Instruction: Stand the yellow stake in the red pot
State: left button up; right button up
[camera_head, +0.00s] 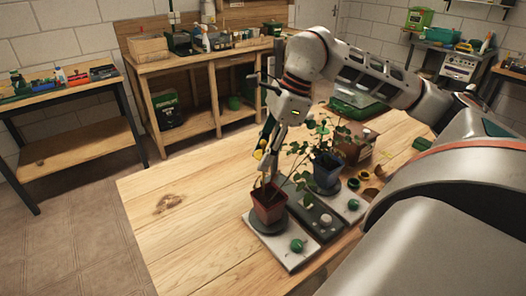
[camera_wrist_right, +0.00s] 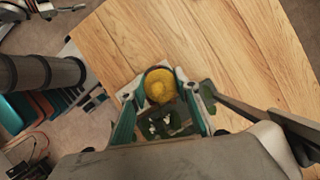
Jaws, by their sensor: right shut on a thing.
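The red pot (camera_head: 268,206) stands upright on a round dark saucer at the table's front, with a leafy green plant in it. My right gripper (camera_head: 268,150) is above this pot, pointing down, and is shut on the yellow stake (camera_head: 259,155). In the right wrist view the stake's round yellow top (camera_wrist_right: 160,86) sits between the two teal-edged fingers (camera_wrist_right: 160,105). Leaves show below it. The stake's lower part runs down toward the pot, but leaves and the fingers hide whether its tip touches the soil. My left gripper is in neither view.
A blue pot (camera_head: 326,173) with a taller plant stands close behind to the right, its leaves near my gripper. Panels with green and white knobs lie around the pots. A cardboard box (camera_head: 354,150) and green tray are farther back. The table's left side is clear.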

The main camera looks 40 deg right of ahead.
jog(key=shift+f, duration=0.2)
jog(key=o, duration=0.8)
jog(key=shift+v, duration=6)
